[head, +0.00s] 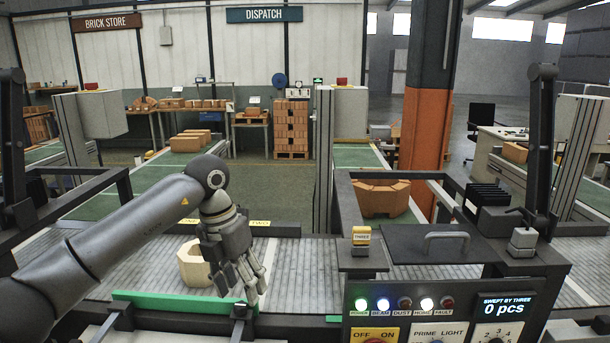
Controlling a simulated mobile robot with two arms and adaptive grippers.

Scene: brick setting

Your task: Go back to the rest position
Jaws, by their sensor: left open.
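My left arm comes in from the left, and its gripper (243,285) hangs fingers down over the front of the grey ribbed conveyor. The gripper is open, and I see nothing held between its fingers. A cream faceted block (192,266) lies on the conveyor just left of the gripper, partly hidden by my arm and hand. A green bar (170,301) runs along the front edge below the gripper. A small black knob (240,311) stands by the bar's right end, close under the fingertips. My right gripper is not in view.
A control panel (440,306) with lit lamps and a display reading 0 pcs stands front right. A dark cover with a handle (446,240) sits behind it. An orange curved brick piece (381,197) lies beyond. Dark frame posts rise at both sides. Space above the conveyor's middle is clear.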

